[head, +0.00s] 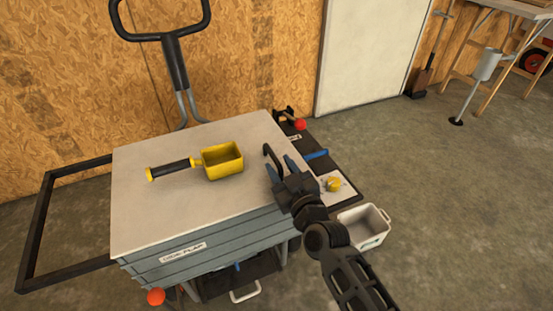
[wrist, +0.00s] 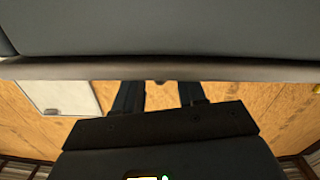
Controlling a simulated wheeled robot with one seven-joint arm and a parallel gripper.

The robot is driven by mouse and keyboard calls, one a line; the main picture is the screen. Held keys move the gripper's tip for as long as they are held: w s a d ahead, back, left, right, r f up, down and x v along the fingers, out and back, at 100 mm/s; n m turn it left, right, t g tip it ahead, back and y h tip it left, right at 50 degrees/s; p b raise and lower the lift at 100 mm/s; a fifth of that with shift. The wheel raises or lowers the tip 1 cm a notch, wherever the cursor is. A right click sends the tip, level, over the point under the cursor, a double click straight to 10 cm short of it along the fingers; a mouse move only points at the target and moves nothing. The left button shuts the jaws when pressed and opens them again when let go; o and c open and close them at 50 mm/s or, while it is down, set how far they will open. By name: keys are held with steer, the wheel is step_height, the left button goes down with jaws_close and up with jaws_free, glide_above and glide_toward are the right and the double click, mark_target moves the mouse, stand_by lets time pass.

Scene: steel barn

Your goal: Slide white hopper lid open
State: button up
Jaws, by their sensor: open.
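The white hopper lid (head: 150,220) lies flat over the top of the grey-blue hopper in the head view. A black bar handle (head: 269,155) stands up at the lid's right edge. My gripper (head: 279,166) is at that handle with its blue fingers spread. In the head view I cannot tell whether the handle lies between the fingers.
A yellow scoop (head: 222,160) with a black grip lies on the lid. A black panel right of the lid carries a red-knobbed lever (head: 300,124) and a yellow knob (head: 334,184). A white bin (head: 364,228) stands below on the right. A black frame (head: 40,225) juts out left.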

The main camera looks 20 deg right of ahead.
steer(key=shift+w, duration=1.5)
jaws_close()
steer(key=shift+d, duration=0.1)
